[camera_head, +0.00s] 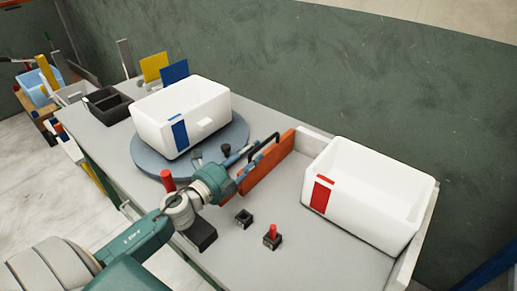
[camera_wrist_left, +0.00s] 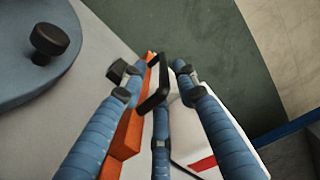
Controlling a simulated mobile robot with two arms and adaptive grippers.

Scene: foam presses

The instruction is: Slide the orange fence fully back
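The orange fence (camera_head: 268,166) stands upright on the table between the turntable and the right white bin. A black handle (camera_head: 264,143) is fixed on it. In the left wrist view the fence (camera_wrist_left: 128,135) runs below the fingers, and its handle (camera_wrist_left: 152,92) lies between them. My left gripper (camera_head: 250,153) is at the handle. In the wrist view its blue fingers (camera_wrist_left: 156,76) are spread on either side of the handle, with visible gaps. Part of the fence is hidden behind the fingers. My right gripper is not in view.
A white bin with a blue mark (camera_head: 207,98) stands on the round grey turntable (camera_head: 240,130). A white bin with a red mark (camera_head: 345,205) stands right of the fence. A red button box (camera_head: 272,238) and a small black block (camera_head: 244,218) sit near the front.

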